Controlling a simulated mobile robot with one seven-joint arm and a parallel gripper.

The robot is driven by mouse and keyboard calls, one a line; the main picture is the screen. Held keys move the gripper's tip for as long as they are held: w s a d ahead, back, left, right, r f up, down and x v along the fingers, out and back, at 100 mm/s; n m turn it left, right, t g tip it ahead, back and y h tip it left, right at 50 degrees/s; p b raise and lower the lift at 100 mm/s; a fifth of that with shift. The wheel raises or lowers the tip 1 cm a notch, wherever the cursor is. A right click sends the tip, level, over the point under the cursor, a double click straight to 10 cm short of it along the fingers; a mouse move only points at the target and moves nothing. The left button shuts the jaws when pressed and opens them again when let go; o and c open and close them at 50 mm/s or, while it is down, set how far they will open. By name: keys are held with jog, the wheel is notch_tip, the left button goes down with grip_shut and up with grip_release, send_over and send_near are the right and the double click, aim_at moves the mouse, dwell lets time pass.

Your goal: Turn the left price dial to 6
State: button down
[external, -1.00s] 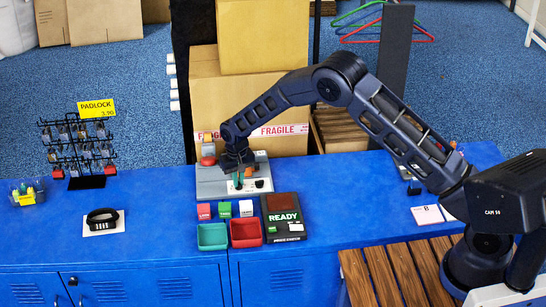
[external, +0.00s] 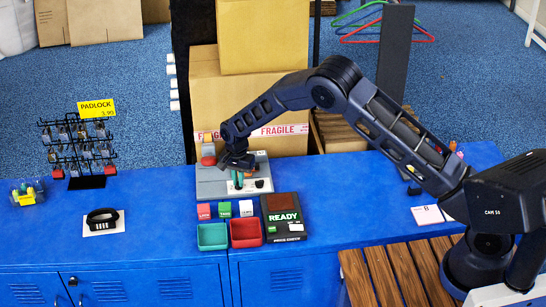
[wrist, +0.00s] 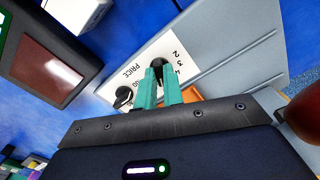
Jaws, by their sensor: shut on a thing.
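The pricing machine (external: 212,184) is a grey unit on the blue counter, with a white price plate (wrist: 142,72). The plate also shows in the external view (external: 249,187). The left price dial (wrist: 160,65) is a black knob between the teal fingers of my gripper (wrist: 162,78), which is shut on it. Printed numbers 2, 3 and 4 show beside that dial; its pointer reading is hidden. The right dial (wrist: 123,97) is a black knob beside my fingers, apart from them. In the external view my gripper (external: 238,180) is down at the plate.
A dark READY device (external: 284,216) stands just in front of the machine at right. Green (external: 212,236) and red (external: 246,233) trays sit in front. Cartons (external: 205,105) stand behind. A padlock rack (external: 80,150) is at far left. The counter right of the machine is mostly clear.

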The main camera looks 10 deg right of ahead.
jog(key=shift+w+r+m, duration=0.1)
jog(key=shift+m, duration=0.3)
jog(key=c, duration=1.5)
grip_release()
notch_tip(320, 180, up, 11)
jog(key=shift+f, duration=0.15)
